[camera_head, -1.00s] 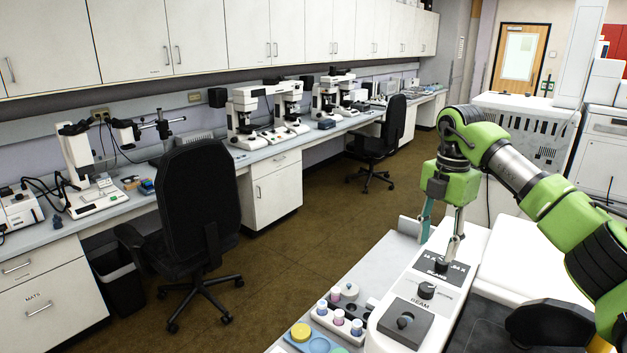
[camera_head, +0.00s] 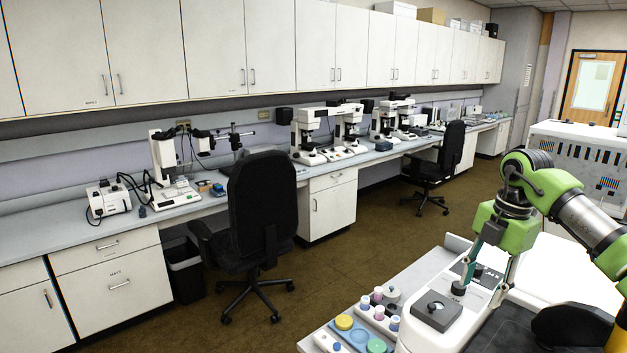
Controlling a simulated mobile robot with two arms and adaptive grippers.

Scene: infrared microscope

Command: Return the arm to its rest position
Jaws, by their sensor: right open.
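My right arm (camera_head: 580,215) is green and grey and comes in from the right edge, bent at a raised elbow. Its gripper (camera_head: 482,282) points down over the white instrument's control panel (camera_head: 414,336). The two teal-grey fingers are apart, with nothing visible between them. One fingertip shows close to a black knob (camera_head: 458,288); I cannot tell whether it touches. The fingers hide part of the panel behind them. My left gripper is not in view.
A grey plate with a knob (camera_head: 436,308) is on the panel. Beside it is a tray with colored caps (camera_head: 344,322) and small vials (camera_head: 377,294). A black chair (camera_head: 262,205) stands at the microscope bench (camera_head: 80,232). The brown floor (camera_head: 330,270) between is clear.

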